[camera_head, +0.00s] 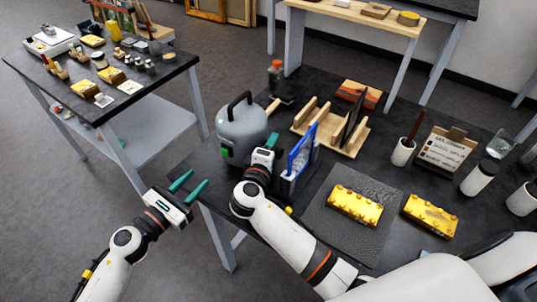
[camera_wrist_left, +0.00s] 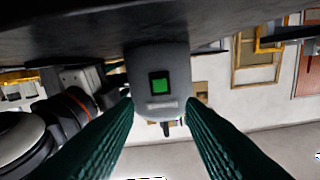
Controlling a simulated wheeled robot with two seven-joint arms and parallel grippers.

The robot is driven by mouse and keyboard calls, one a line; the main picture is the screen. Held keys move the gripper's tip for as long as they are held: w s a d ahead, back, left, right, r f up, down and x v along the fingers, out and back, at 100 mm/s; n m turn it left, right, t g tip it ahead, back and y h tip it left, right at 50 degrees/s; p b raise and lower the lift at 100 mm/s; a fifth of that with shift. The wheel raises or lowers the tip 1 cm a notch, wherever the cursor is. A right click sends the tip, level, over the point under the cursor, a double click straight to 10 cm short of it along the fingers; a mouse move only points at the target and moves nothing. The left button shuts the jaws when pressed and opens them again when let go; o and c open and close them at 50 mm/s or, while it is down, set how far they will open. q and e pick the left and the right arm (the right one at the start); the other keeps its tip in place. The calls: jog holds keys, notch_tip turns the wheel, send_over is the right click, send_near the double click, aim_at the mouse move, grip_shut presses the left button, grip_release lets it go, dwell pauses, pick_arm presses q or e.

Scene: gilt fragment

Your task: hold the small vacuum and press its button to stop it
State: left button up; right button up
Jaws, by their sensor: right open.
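The small vacuum (camera_head: 243,130) is a grey rounded canister with a black top handle, standing upright near the table's left corner. Its green button (camera_head: 225,152) faces the left front; in the left wrist view the button (camera_wrist_left: 159,85) shows on the grey body (camera_wrist_left: 150,62), between the fingers and beyond them. My left gripper (camera_head: 198,178) is open and empty, off the table edge, apart from the vacuum. My right gripper (camera_head: 266,146) is open, close against the vacuum's right side; its fingers are partly hidden, so contact cannot be told.
A blue-framed upright holder (camera_head: 301,152) stands just right of my right gripper. A wooden rack (camera_head: 341,140) is behind it. A dark mat (camera_head: 318,215) bears a gold fragment (camera_head: 354,205); another gold fragment (camera_head: 430,215) lies beside it. Free floor separates the left side table (camera_head: 150,75).

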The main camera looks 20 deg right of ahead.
jog(key=shift+c, duration=0.5)
grip_shut()
pick_arm(q)
grip_shut()
pick_arm(e)
jog(key=shift+f, duration=0.1)
dwell(1.3)
